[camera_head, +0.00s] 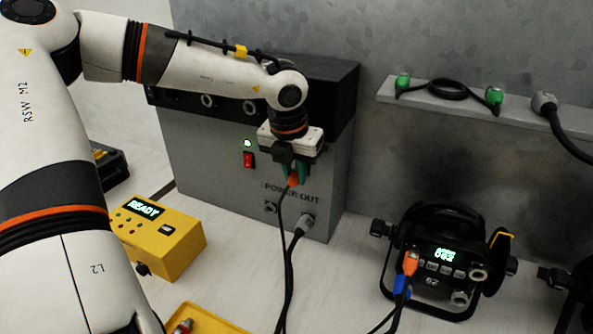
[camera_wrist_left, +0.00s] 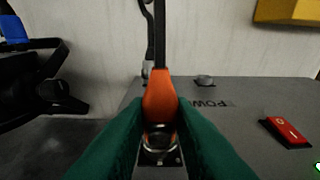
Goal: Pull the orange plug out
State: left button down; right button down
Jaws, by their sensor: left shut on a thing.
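My left gripper (camera_head: 298,172) is at the front of the grey power box (camera_head: 215,160), just above the "POWER OUT" label. Its green fingers are shut on an orange plug (camera_head: 292,181), which sits between them in the left wrist view (camera_wrist_left: 160,100). A black cable runs from the plug. A metal collar and a dark square socket plate (camera_wrist_left: 160,158) show at the plug's end; I cannot tell how deep the plug sits. Another orange plug (camera_head: 410,262) is in the black par can, beside a blue one (camera_head: 402,284). My right gripper is not in view.
A yellow box (camera_head: 162,240) reading READY stands at left. The par can (camera_head: 440,262) stands at right. A shelf (camera_head: 450,107) holds a cable with green plugs.

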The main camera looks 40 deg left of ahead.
pick_arm(q)
jog(key=shift+s+d, duration=0.1)
jog(key=shift+s, duration=0.3)
jog(key=shift+s+d+b, duration=0.1)
jog(key=shift+s+b, duration=0.1)
jog(key=shift+b, duration=0.15)
jog(key=shift+s+d+b, duration=0.15)
jog(key=shift+s+b, duration=0.15)
jog(key=shift+s, duration=0.25)
jog(key=shift+s+d+b, duration=0.15)
jog(key=shift+s+b, duration=0.1)
jog(key=shift+s, duration=0.25)
jog(key=shift+s, duration=0.15)
